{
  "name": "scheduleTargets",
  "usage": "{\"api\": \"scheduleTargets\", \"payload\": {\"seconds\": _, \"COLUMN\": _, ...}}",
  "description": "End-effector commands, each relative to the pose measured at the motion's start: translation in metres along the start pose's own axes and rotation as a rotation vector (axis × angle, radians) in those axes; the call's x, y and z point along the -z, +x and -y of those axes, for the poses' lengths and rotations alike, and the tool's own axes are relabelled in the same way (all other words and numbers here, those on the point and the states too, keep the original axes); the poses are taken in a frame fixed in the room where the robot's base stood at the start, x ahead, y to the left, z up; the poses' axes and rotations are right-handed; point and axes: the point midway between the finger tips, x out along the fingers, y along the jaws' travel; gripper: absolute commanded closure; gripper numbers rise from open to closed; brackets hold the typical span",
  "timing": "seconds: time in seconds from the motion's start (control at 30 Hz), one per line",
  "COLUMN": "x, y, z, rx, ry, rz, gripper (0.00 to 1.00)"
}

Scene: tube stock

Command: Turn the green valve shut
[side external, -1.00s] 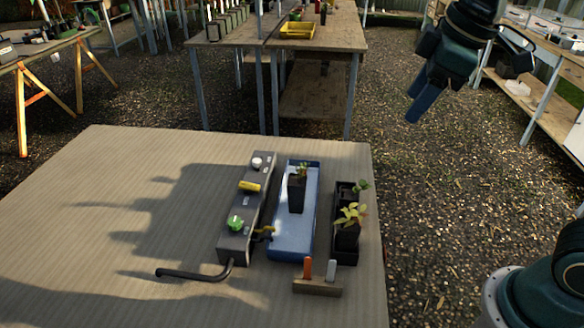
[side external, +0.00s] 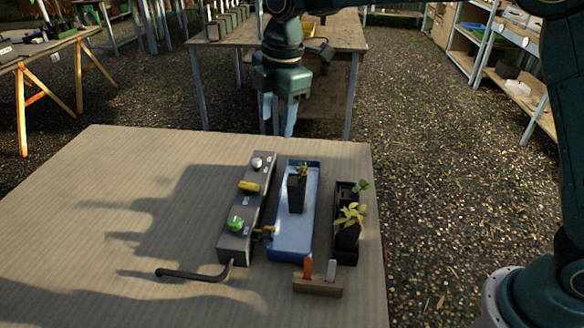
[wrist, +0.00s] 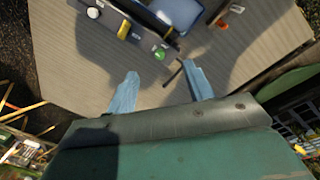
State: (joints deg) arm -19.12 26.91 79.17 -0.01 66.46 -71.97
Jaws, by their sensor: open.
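The green valve (side external: 236,224) is a small round knob on the near end of a long grey box (side external: 232,243) on the table. It also shows in the wrist view (wrist: 160,54), just beyond and between my fingers. The same box carries a yellow knob (side external: 249,186) in the middle and a white knob (side external: 257,163) at the far end. My gripper (side external: 279,120) is open and empty, fingers down, high above the far side of the table. In the wrist view its two pale blue fingers (wrist: 160,88) are spread apart. It touches nothing.
A blue tray (side external: 291,240) with a dark pot (side external: 297,192) stands right of the box. Beyond it is a black tray (side external: 345,257) with seedlings, with a small rack (side external: 317,287) in front. A black pipe (side external: 190,275) bends from the box's near end. The table's left is clear.

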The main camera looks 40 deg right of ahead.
Motion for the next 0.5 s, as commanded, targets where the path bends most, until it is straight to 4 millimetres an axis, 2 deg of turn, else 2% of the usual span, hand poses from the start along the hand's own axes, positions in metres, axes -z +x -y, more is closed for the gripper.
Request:
{"api": "scheduleTargets", "payload": {"seconds": 0.03, "x": 0.009, "y": 0.012, "z": -0.006, "rx": 0.014, "ry": -0.047, "rz": 0.003, "gripper": 0.48}}
{"api": "scheduleTargets", "payload": {"seconds": 0.2, "x": 0.035, "y": 0.049, "z": -0.023, "rx": 0.053, "ry": -0.215, "rz": 0.007, "gripper": 0.48}}
{"api": "scheduleTargets", "payload": {"seconds": 0.5, "x": 0.077, "y": 0.112, "z": -0.038, "rx": 0.113, "ry": -0.479, "rz": 0.007, "gripper": 0.48}}
